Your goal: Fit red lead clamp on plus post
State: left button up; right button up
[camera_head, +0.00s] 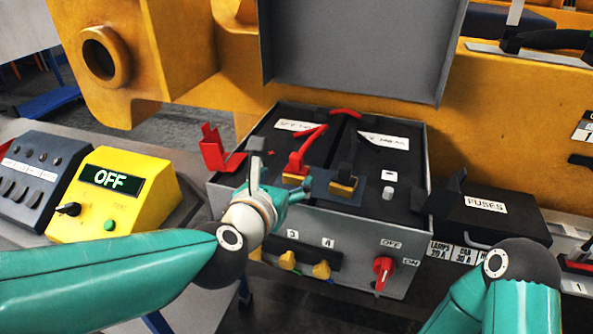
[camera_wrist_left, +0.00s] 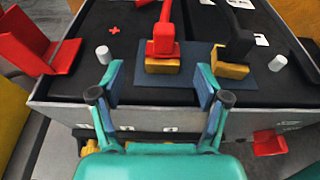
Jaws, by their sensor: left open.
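The red lead clamp (camera_head: 296,168) sits at the end of its red lead on a yellow block on top of the batteries; it also shows in the left wrist view (camera_wrist_left: 162,47). The plus post (camera_wrist_left: 103,54) is a short pale stub left of the clamp, near a red plus mark (camera_wrist_left: 114,30), and is bare. In the head view my left arm seems to hide this post. My left gripper (camera_wrist_left: 157,86) is open and empty, its fingers spread in front of the red clamp and apart from it. My right gripper is out of view.
The black clamp (camera_wrist_left: 240,45) sits on a second yellow block, beside another bare post (camera_head: 389,193). A raised red cover (camera_head: 213,150) stands left of the plus post. The grey box rim (camera_head: 420,183) surrounds the batteries. A red rotary switch (camera_head: 383,270) is on its front.

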aim_at(295, 171)
pick_arm(q)
jog(key=shift+p+x, duration=0.7)
jog(key=shift+x, duration=2.7)
jog(key=shift+s+d, duration=0.1)
jog(key=c, duration=1.3)
jog(key=shift+c, duration=0.2)
jog(key=shift+r, duration=0.1)
